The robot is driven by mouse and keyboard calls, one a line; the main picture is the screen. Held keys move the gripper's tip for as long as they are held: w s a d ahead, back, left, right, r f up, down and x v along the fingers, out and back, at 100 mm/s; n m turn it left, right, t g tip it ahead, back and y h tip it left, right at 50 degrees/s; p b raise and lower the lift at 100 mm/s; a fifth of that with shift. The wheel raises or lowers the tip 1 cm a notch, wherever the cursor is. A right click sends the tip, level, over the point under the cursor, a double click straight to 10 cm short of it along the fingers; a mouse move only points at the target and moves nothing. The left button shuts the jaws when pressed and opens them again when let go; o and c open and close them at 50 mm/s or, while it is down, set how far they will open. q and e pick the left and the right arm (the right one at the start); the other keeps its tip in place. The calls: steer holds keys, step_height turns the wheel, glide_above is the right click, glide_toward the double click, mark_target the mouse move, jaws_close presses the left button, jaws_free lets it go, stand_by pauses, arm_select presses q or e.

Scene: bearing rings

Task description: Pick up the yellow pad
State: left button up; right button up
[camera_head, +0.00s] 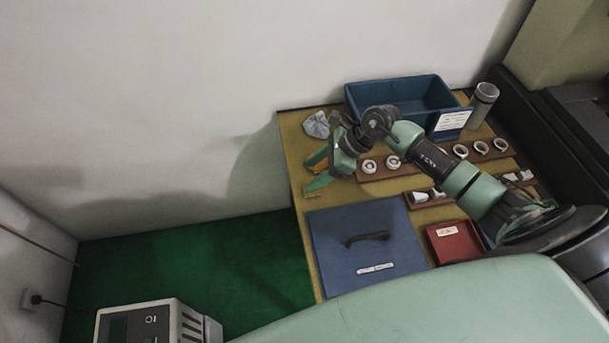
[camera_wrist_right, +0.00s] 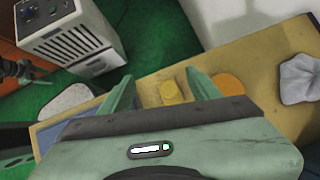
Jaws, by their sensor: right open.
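An orange disc (camera_wrist_right: 229,85) lies just outside the right finger. My left gripper does not show.
A crumpled grey cloth (camera_head: 317,124) lies behind the gripper. A blue bin (camera_head: 400,95) and a grey cup (camera_head: 483,104) stand at the back. Wooden strips with rings (camera_head: 390,172), a blue case (camera_head: 340,225) and a red tray (camera_head: 455,241) fill the rest.

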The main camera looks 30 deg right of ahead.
steer(key=d, duration=0.1)
steer(key=f, duration=0.1)
steer(key=d+h, duration=0.1)
steer(key=shift+s+d+f+g, duration=0.15)
steer(key=shift+s+d+g, duration=0.1)
steer(key=shift+d+g, duration=0.15)
steer(key=p+x, duration=0.2)
steer(key=x, duration=0.4)
steer(key=shift+f, duration=0.3)
steer(key=shift+a+f, duration=0.15)
steer(key=shift+f, duration=0.2)
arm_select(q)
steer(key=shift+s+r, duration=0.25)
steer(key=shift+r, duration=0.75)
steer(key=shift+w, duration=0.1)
arm_select(e)
steer(key=shift+c, duration=0.3)
jaws_close()
